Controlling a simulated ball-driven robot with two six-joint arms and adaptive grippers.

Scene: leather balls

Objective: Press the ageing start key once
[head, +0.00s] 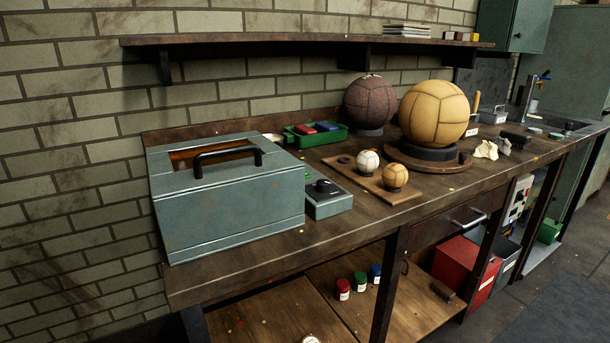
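A small grey-green control box (328,207) stands on the workbench, against the right side of a larger metal case. Its sloped top carries a dark round knob or button (322,187), with a small greenish spot behind it. Which of these is the ageing start key, and any lettering, is too small to tell. The larger blue-grey metal case (230,213) is closed and has a black handle (228,158) above a slot showing brown material. Neither of my grippers is in view.
Right of the control box, a wooden board (372,186) holds two small balls. Behind are a dark ball (370,102), a large tan ball (434,112) and a green tray (316,136). A shelf (300,40) overhangs the back. The bench's front strip (290,250) is mostly clear.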

